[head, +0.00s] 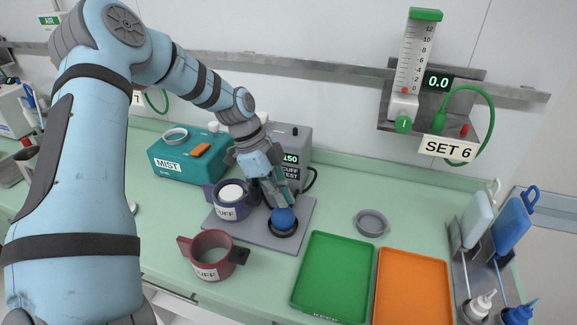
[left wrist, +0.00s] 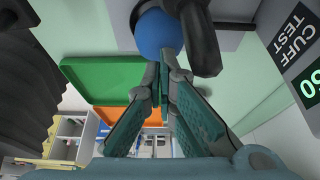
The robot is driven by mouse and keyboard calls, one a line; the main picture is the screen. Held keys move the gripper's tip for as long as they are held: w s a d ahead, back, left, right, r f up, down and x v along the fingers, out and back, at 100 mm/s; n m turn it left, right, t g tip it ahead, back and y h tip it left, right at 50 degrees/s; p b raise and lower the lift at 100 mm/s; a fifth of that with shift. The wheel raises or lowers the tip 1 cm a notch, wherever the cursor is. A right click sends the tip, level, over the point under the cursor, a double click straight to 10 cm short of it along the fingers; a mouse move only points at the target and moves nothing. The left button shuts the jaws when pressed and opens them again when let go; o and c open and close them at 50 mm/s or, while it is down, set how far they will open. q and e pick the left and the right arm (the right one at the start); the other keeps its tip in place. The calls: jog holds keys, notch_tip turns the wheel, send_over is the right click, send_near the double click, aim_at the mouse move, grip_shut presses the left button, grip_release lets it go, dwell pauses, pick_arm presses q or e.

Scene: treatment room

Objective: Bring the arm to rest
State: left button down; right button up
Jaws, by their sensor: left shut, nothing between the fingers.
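My left arm reaches in from the left in the head view. Its gripper (head: 277,190) is shut and empty, just behind and above a blue ball (head: 283,219) on a black round base on the grey mat (head: 307,214). In the left wrist view the shut fingertips (left wrist: 161,68) point toward the blue ball (left wrist: 157,34); I cannot tell whether they touch it. A black part curves beside the ball there. My right gripper is not in view.
A blue cuff (head: 226,211) sits left of the gripper, a dark red cuff (head: 210,256) in front. The CUFF TEST box (head: 291,143) and teal MIST box (head: 172,158) stand behind. A green tray (head: 333,275), orange tray (head: 412,290) and grey ring (head: 371,222) lie right.

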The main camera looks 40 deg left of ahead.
pick_arm(q)
jog(key=shift+f, duration=0.1)
dwell(0.6)
jog(key=shift+f+b, duration=1.05)
jog(key=shift+r+p, duration=1)
jog(key=shift+r, duration=0.15)
notch_tip(320, 180, up, 7)
jog(key=p, duration=0.5)
jog(key=shift+p, duration=0.3)
jog(key=shift+r, duration=0.1)
